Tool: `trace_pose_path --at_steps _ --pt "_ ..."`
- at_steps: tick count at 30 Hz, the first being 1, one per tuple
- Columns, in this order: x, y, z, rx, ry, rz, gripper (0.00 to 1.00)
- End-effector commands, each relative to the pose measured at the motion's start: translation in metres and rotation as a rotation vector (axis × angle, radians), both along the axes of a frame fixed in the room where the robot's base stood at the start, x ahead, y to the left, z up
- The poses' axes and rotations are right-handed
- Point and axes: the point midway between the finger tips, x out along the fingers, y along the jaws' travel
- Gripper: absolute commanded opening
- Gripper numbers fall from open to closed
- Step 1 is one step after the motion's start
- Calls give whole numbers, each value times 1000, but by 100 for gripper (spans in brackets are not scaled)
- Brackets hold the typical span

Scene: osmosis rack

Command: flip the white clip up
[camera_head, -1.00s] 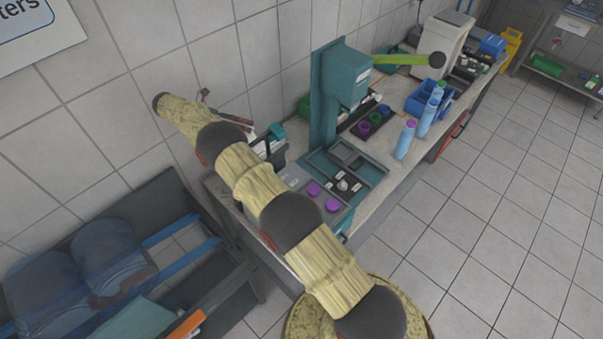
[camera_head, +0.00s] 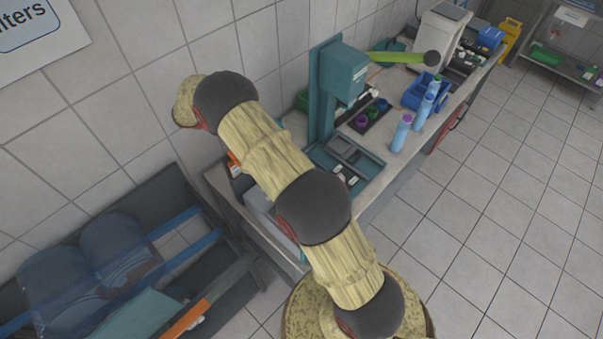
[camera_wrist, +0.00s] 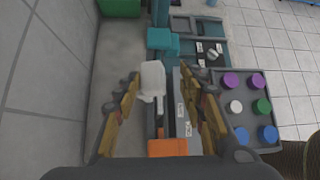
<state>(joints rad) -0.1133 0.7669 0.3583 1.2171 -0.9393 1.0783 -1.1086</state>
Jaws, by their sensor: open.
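The white clip (camera_wrist: 153,78) shows in the wrist view as a pale block near the picture's middle. It sits at the far end of a narrow grey and orange device, just beyond and between my fingers. My gripper (camera_wrist: 163,88) is open, one finger on each side, and nothing is held. Whether a finger touches the clip cannot be told. In the head view my arm hides the clip and the gripper.
A tray of coloured caps (camera_wrist: 237,122) lies right of my right finger. The teal press (camera_head: 338,85) with a green lever stands on the bench. Blue bottles (camera_head: 401,132) stand near the bench's front edge. The tiled wall is close on the left.

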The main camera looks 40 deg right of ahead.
Motion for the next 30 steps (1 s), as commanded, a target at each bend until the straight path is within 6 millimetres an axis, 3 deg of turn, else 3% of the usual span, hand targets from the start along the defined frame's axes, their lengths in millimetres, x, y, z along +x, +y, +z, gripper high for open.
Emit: trace_pose_path --at_steps 30 --pt "-37 -7 -23 109 -554 1 41"
